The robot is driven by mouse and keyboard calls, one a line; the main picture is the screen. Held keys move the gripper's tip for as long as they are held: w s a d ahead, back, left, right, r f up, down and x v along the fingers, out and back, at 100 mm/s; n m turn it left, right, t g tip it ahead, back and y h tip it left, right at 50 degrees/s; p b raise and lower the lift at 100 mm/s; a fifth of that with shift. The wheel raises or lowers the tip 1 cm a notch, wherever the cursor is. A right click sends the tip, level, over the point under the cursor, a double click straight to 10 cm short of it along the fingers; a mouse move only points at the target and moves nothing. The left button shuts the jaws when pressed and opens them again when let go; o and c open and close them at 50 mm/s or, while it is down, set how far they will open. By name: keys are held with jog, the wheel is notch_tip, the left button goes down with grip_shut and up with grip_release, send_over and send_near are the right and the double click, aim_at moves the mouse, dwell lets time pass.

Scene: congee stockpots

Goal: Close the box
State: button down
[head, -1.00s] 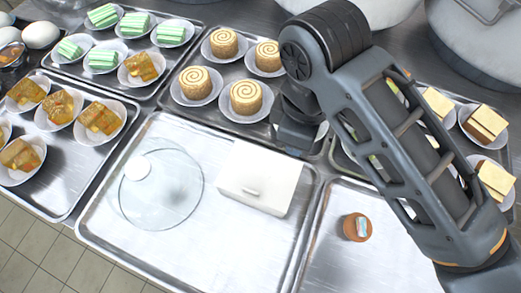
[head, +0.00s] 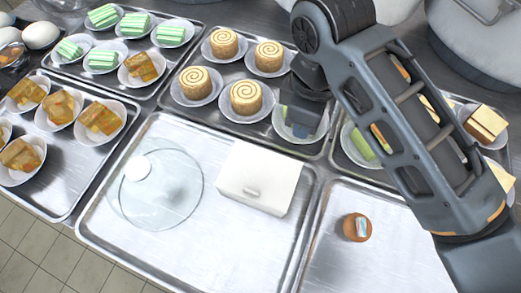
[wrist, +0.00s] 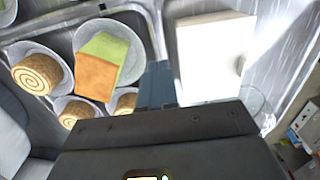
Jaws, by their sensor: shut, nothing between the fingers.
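The white box (head: 258,178) sits on the middle metal tray, with a small handle on its front. Its lid looks down, with no gap that I can make out. The box also shows in the wrist view (wrist: 210,55), right of the fingers, with its handle on the right side. My gripper (head: 301,120) is behind and to the right of the box in the head view, over a white plate and apart from the box. In the wrist view my gripper (wrist: 158,85) has its fingers together and empty, beside the box's edge.
A glass lid (head: 160,190) lies left of the box on the same tray (head: 135,245). Trays of plated pastries stand behind and left. A small brown pot-like item (head: 356,227) sits on the right tray. Large pots (head: 480,45) stand at the back right.

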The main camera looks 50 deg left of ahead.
notch_tip(320, 180, up, 8)
jog(key=p, duration=0.2)
jog(key=shift+p, duration=0.35)
dwell(0.5)
dwell(0.5)
